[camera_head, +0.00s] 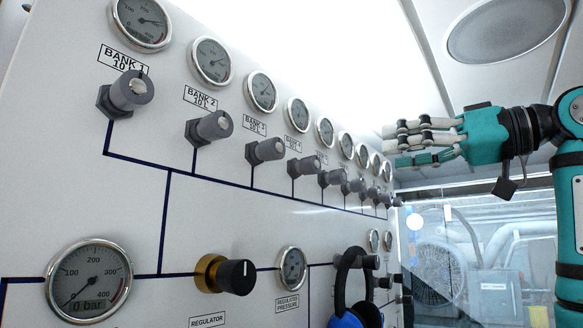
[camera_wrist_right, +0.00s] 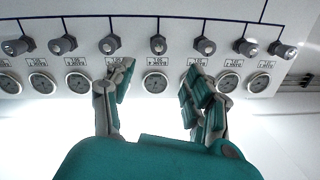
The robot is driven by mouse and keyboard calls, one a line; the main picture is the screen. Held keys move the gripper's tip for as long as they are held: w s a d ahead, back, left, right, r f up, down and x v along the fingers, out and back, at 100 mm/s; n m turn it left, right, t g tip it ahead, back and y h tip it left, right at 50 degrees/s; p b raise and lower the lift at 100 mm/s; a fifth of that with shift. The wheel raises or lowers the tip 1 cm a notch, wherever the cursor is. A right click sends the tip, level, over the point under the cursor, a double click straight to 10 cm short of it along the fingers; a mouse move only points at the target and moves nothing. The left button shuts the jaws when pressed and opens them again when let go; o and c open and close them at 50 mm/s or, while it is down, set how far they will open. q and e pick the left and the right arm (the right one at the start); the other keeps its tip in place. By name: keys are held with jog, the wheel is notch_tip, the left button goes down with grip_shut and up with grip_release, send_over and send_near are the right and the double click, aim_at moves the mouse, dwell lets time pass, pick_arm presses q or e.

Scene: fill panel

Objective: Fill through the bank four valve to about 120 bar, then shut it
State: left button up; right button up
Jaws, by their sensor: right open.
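The bank four valve (camera_head: 303,166) is a grey knob below its label (camera_head: 296,143) and round gauge (camera_head: 298,113), fourth from the left in the upper row. The large gauge (camera_head: 88,282) at lower left reads 0 bar, its needle at the low end. My right gripper (camera_head: 389,146) is open and empty, in front of the panel's far end in the head view. In the right wrist view, its teal and grey fingers (camera_wrist_right: 158,82) spread either side of a valve (camera_wrist_right: 158,45) and gauge, touching neither visibly. My left gripper is out of view.
A black regulator knob (camera_head: 237,276) with a brass collar sits beside the regulator pressure gauge (camera_head: 291,268). Black and blue ear defenders (camera_head: 345,290) hang at the lower panel. Neighbouring valves (camera_head: 265,150) stand close together. A window (camera_head: 480,260) lies beyond the panel.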

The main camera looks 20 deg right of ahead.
jog(key=p, duration=0.1)
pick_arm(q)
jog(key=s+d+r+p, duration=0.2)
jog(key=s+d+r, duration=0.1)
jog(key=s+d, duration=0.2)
pick_arm(e)
jog(key=p, duration=0.1)
send_near(317, 165)
jog(key=x, duration=0.4)
jog(key=p+x, duration=0.2)
jog(key=x, duration=0.2)
jog(key=shift+s+r, duration=0.1)
jog(key=shift+r, duration=0.05)
jog(key=shift+w+a, duration=0.2)
jog(key=shift+w+a+p, duration=0.25)
jog(key=shift+w+p, duration=0.05)
jog(key=shift+w, duration=0.05)
jog(key=shift+w+a+f, duration=0.15)
jog(key=shift+a+f, duration=0.05)
jog(key=shift+d, duration=0.15)
jog(key=c, duration=0.4)
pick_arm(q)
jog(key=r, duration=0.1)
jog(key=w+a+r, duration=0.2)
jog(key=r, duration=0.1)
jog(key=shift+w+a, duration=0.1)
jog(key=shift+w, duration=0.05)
pick_arm(e)
grip_shut()
